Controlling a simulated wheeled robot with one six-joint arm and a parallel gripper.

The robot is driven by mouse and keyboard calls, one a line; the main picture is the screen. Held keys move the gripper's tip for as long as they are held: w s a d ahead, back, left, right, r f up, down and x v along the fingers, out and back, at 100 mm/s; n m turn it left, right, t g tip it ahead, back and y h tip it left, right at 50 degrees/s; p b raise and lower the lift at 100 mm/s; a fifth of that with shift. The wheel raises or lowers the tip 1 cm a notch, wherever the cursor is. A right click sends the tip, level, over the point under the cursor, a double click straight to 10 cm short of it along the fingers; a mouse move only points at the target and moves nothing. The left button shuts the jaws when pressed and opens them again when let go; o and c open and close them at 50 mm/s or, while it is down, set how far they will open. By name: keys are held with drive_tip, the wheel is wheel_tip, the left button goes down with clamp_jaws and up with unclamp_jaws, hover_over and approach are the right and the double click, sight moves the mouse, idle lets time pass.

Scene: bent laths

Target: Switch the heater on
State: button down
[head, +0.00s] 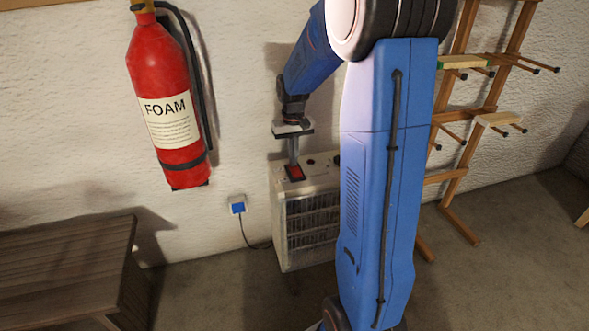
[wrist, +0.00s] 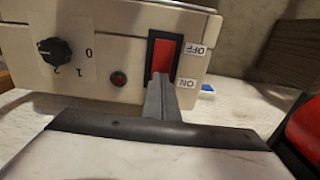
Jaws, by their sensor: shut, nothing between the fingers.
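The heater (head: 308,225) is a pale box with a dark front grille, standing on the floor against the wall. Its top panel carries a red rocker switch (wrist: 164,56) in a black frame, with an OFF label (wrist: 195,49) and an ON label (wrist: 187,83) beside it. The switch also shows in the head view (head: 294,173). My gripper (wrist: 160,78) is shut and empty, its fingertips over the ON end of the rocker. I cannot tell whether they touch it. They hide part of that end. A small round red lamp (wrist: 119,79) looks dark.
A black dial (wrist: 55,52) marked 0, 1, 2 sits on the same panel. A blue-faced wall socket (head: 238,207) with a cable is left of the heater.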

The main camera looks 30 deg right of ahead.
wheel_tip(320, 180, up, 7)
idle(1.2)
idle(0.4)
drive_tip(key=s+a+r+n+t, duration=0.1)
drive_tip(key=s+a+r, duration=0.2)
drive_tip(key=s+a, duration=0.35)
drive_tip(key=s+a+r+n+t, duration=0.1)
drive_tip(key=s+a+r, duration=0.3)
drive_tip(key=s, duration=0.5)
drive_tip(key=s+a+f+t, duration=0.1)
drive_tip(key=s+a, duration=0.1)
drive_tip(key=s, duration=0.5)
drive_tip(key=s+a+f+n+t, duration=0.1)
drive_tip(key=s+a, duration=0.2)
drive_tip(key=s, duration=0.4)
drive_tip(key=shift+s+a+f+t, duration=0.15)
drive_tip(key=shift+s+f+t, duration=0.2)
drive_tip(key=shift+t, duration=0.05)
